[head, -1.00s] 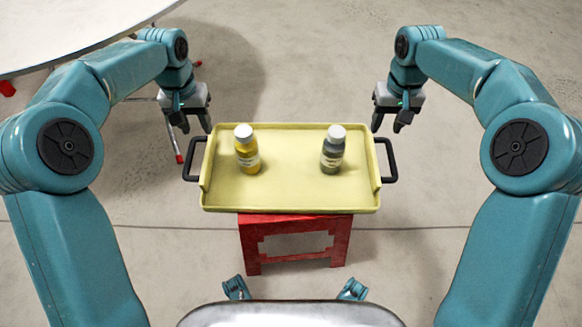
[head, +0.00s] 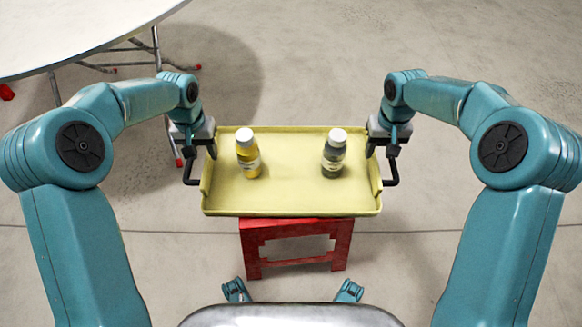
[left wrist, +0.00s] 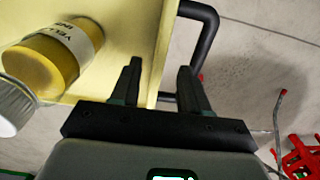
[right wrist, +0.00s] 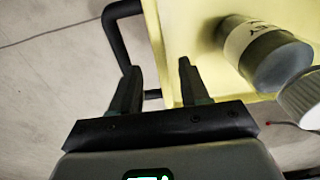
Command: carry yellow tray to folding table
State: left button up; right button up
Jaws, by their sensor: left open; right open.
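The yellow tray (head: 290,205) rests level on a red stool (head: 252,240). A yellow bottle (head: 248,160) and a grey bottle (head: 333,160) stand upright on it. My left gripper (head: 199,150) is open at the tray's left end, by the black left handle (head: 187,172). In the left wrist view its fingers (left wrist: 162,75) are either side of the tray's edge (left wrist: 153,60), beside the handle (left wrist: 211,30). My right gripper (head: 380,150) is open by the right handle (head: 394,172). In the right wrist view its fingers (right wrist: 157,70) are either side of the tray's rim. Contact cannot be told.
A round white folding table (head: 70,35) with metal legs and red feet stands at the back left. The floor (head: 440,45) behind and right of the tray is clear. A red object (left wrist: 303,155) shows at the left wrist view's lower right.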

aim_at(207, 160)
pick_arm(q)
notch_tip(207, 160, down, 7)
jog(key=shift+r, duration=0.1)
pick_arm(e)
notch_tip(207, 160, down, 7)
jog(key=shift+r, duration=0.1)
pick_arm(q)
grip_shut()
pick_arm(e)
grip_shut()
pick_arm(q)
jog(key=shift+w, duration=0.1)
pick_arm(e)
jog(key=shift+w, duration=0.1)
